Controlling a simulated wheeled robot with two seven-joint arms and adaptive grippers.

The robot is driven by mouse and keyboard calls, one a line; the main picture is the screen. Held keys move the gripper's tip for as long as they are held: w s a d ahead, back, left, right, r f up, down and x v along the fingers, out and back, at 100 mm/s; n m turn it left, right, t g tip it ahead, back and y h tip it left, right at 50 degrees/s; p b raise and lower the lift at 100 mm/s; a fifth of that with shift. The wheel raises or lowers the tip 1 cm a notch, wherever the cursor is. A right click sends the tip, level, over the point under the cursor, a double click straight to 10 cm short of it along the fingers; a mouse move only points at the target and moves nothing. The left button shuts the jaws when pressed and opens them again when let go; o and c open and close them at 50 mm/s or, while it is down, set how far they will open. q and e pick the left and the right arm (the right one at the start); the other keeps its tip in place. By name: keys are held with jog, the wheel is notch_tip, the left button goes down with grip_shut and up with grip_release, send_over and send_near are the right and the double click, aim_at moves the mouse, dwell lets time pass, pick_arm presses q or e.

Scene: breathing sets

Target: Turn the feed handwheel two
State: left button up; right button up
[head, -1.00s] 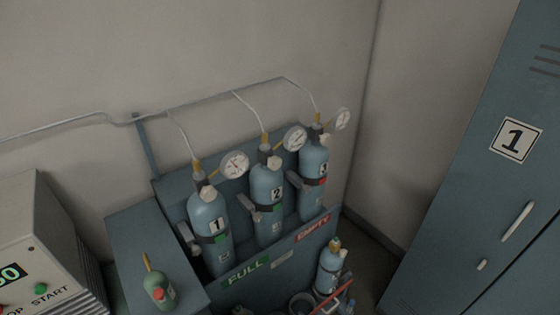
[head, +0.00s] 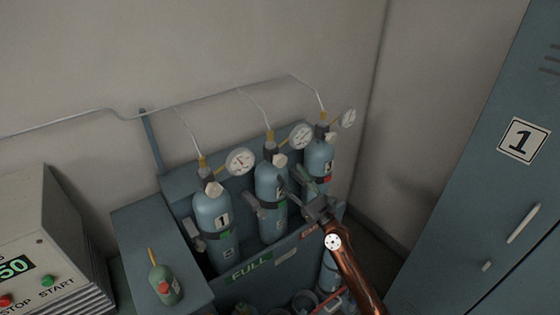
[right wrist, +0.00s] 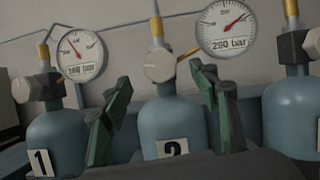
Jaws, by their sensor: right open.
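Cylinder two (head: 268,190) stands upright in the middle of a row of blue bottles. Its pale feed handwheel (head: 281,160) sits on the valve at its top. In the right wrist view the handwheel (right wrist: 159,66) is a light round knob facing me, above the "2" label. My right gripper (head: 297,188) is open and empty, in front of cylinder two and lower than the handwheel. In the right wrist view its two green-padded fingers (right wrist: 160,95) stand apart on either side of the handwheel, not visibly touching it. My left gripper is out of view.
Cylinder one (head: 212,225) and cylinder three (head: 318,155) stand on either side, with gauges (head: 240,161) and thin pipes close by. The blue rack (head: 240,285) encloses their bases. A small green bottle (head: 165,285) stands at left, a locker (head: 500,190) at right.

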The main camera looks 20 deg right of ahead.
aim_at(282, 162)
jog(key=x, duration=0.7)
jog(key=shift+w+a+r, duration=0.15)
jog(key=shift+w+r, duration=0.1)
jog(key=c, duration=1.2)
